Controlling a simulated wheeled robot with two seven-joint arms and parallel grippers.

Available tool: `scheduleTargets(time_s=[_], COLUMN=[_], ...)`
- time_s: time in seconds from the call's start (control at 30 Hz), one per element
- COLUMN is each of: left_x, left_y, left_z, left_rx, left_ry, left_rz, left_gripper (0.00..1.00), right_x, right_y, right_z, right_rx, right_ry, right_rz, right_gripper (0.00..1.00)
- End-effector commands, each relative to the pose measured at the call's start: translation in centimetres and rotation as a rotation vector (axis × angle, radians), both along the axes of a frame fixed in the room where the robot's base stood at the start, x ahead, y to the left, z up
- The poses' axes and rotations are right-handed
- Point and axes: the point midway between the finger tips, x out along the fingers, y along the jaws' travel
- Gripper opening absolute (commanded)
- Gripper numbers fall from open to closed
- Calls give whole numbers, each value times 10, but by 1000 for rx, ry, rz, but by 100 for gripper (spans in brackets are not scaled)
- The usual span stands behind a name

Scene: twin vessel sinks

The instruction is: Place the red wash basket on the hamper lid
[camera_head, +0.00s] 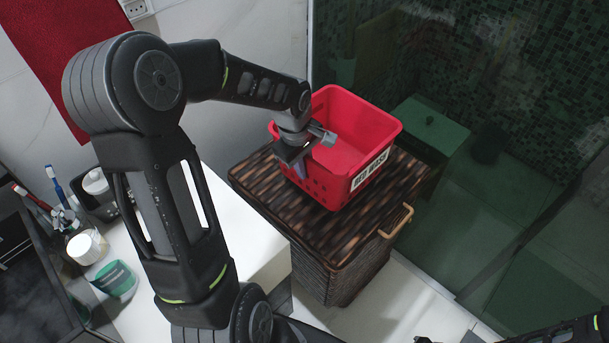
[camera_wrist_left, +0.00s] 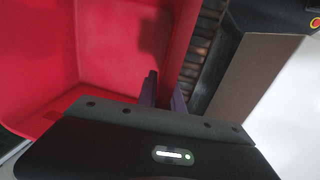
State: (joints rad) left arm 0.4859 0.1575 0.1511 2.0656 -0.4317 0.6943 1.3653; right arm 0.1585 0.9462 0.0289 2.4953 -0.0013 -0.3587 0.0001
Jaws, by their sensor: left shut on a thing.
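The red wash basket (camera_head: 335,150) with a white label is upright on or just above the dark woven hamper lid (camera_head: 270,196); I cannot tell if it fully touches. My left gripper (camera_head: 303,165) is shut on the basket's near-left wall. In the left wrist view the basket's red inside (camera_wrist_left: 110,50) fills the left, and the left gripper's fingers (camera_wrist_left: 163,90) are at its wall. The fingertips are partly hidden by the wall. My right gripper (camera_head: 430,340) barely shows at the bottom right edge, too cut off to read.
The hamper (camera_head: 340,270) has a light handle (camera_head: 397,220) at its front right. A white counter (camera_head: 235,225) lies left of it, with a green-and-white cup (camera_head: 116,280), a white jar (camera_head: 84,248) and toothbrushes. A glass panel (camera_head: 530,200) stands behind on the right.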

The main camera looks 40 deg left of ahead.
Motion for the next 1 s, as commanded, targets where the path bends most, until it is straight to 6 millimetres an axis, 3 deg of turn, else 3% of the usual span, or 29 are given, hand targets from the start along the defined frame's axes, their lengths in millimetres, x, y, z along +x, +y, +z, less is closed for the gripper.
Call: scheduleTargets(time_s=[0.17, 0.4, 0.8, 0.83, 1.0], left_x=[0, 0, 0, 0, 0], left_y=[0, 0, 0, 0, 0], left_z=[-5, -35, -41, -40, -39], left_rx=[0, -1, 0, 0, 0], left_ry=[0, 1, -2, 0, 0], left_rz=[0, 0, 0, 0, 0], left_gripper=[0, 0, 0, 12, 26], right_x=[0, 0, 0, 0, 0], right_y=[0, 0, 0, 0, 0], right_z=[0, -1, -6, -5, -4], right_rx=[0, 0, 0, 0, 0], right_ry=[0, 0, 0, 0, 0], right_rz=[0, 0, 0, 0, 0], right_gripper=[36, 36, 36, 36, 36])
